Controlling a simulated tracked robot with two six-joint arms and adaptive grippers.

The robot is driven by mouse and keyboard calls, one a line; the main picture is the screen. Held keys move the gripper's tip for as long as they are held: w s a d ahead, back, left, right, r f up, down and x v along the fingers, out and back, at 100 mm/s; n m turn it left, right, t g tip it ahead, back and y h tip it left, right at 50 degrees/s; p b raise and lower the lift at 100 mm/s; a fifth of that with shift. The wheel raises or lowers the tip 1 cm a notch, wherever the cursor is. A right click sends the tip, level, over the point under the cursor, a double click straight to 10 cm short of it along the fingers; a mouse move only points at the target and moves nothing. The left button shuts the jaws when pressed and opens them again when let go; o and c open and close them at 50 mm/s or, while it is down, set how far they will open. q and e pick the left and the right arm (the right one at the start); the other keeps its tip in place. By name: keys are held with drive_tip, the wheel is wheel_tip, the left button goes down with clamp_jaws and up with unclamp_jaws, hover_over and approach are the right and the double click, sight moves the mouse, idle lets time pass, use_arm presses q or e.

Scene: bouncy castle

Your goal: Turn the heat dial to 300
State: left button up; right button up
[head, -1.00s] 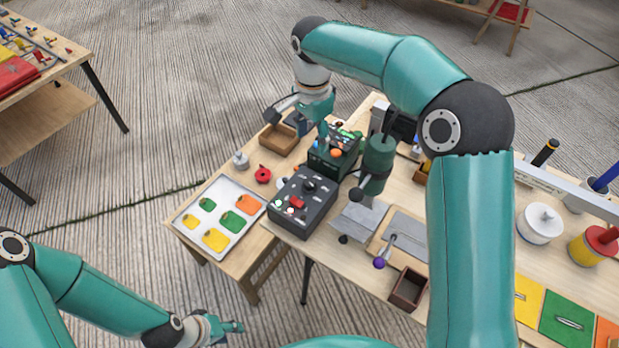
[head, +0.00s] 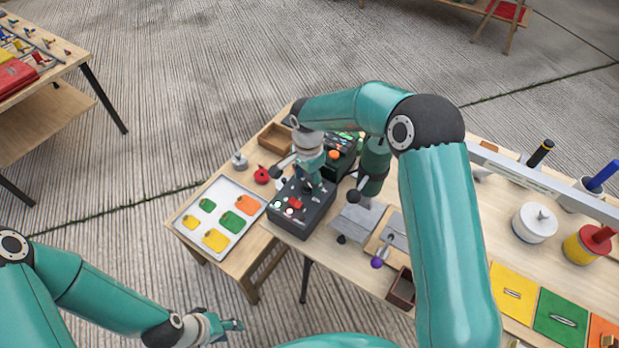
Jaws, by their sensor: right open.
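The dark control box (head: 294,224) with a red switch (head: 296,203) and small lights stands on the near edge of the wooden table. My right gripper (head: 312,186) points down over the far part of this box, where the black dial showed before. It hides the dial and its scale, so I cannot read the setting or tell if the fingers touch it. My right gripper is open. My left gripper (head: 232,326) is low at the bottom, away from the table; its fingers are too small to read.
A green press (head: 374,170) stands right of the box. A tray (head: 231,238) of coloured pieces lies to the left. A red knob-like part (head: 262,175), a grey weight (head: 239,160) and a wooden box (head: 270,140) sit behind it.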

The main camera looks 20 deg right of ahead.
drive_tip(key=c, duration=1)
drive_tip(key=shift+d, duration=0.2)
clamp_jaws()
drive_tip(key=shift+a, duration=0.2)
